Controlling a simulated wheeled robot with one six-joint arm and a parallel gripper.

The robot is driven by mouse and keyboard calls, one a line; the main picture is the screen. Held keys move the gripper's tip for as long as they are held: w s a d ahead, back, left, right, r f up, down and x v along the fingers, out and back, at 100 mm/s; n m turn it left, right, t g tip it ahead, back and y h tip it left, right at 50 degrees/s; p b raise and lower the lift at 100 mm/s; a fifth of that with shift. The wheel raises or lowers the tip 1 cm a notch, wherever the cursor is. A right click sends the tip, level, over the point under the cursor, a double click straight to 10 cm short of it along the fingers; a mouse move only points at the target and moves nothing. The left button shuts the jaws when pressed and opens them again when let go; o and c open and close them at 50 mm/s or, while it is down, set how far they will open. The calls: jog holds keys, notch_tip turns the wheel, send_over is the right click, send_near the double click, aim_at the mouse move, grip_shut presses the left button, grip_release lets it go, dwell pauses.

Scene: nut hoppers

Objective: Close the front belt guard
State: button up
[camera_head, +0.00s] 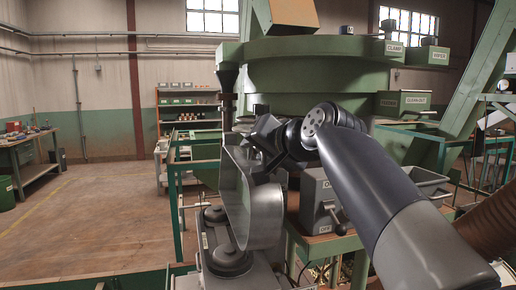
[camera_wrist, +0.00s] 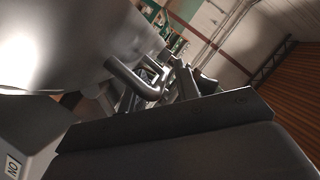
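The front belt guard (camera_head: 264,215) is a grey, rounded metal shell in the head view. It stands raised on edge beside two dark pulleys (camera_head: 229,258), which are uncovered. My gripper (camera_head: 262,150) is at the upper edge of the guard, just behind and right of it. In the wrist view, a smooth grey surface (camera_wrist: 60,45), likely the guard, fills the upper left, with a bent grey bar handle (camera_wrist: 136,84) beside it. Dark gripper parts fill the bottom of that view. The fingertips are not clear, and I cannot tell whether they touch the handle.
A grey switch box (camera_head: 321,203) with a lever stands right of the guard, near my arm. A large green hopper machine (camera_head: 320,75) is behind. Shelves (camera_head: 188,113) and a workbench (camera_head: 30,155) stand farther back left. The floor at left is clear.

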grip_shut()
dwell(0.4)
jog(key=shift+s+a, duration=0.1)
jog(key=shift+a, duration=0.05)
